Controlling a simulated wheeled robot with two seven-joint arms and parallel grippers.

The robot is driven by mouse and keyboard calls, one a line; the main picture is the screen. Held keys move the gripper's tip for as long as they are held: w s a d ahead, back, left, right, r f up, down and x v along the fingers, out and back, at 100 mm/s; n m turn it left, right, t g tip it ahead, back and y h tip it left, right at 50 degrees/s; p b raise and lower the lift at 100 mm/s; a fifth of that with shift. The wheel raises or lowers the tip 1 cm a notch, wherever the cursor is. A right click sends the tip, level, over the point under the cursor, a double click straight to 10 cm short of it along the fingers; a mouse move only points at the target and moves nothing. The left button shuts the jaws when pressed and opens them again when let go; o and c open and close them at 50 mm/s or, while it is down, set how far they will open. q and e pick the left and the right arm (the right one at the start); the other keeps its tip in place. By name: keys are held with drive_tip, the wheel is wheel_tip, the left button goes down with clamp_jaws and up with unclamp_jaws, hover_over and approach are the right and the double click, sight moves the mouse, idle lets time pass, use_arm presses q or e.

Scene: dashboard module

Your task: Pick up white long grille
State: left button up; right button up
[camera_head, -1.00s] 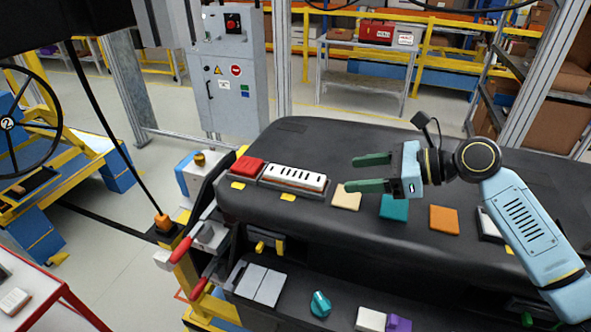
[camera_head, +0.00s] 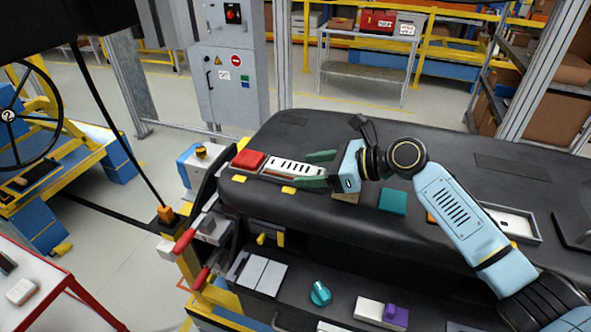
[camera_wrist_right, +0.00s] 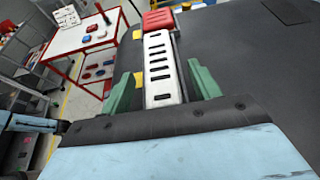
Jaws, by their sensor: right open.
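The white long grille (camera_head: 293,168) has a row of dark slots and lies in a shallow seat on the black dashboard, right of the red block (camera_head: 248,160). My right gripper (camera_head: 318,168) is open, its green fingers at the right end of the grille. In the right wrist view the grille (camera_wrist_right: 160,68) runs away from me between the two open fingers (camera_wrist_right: 163,90), with a gap on each side. The red block (camera_wrist_right: 158,19) is beyond its far end.
Yellow tabs (camera_head: 289,190) sit in front of the grille. A lower shelf holds a teal knob (camera_head: 320,293) and a purple piece (camera_head: 395,315).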

drive_tip(key=c, duration=1.1)
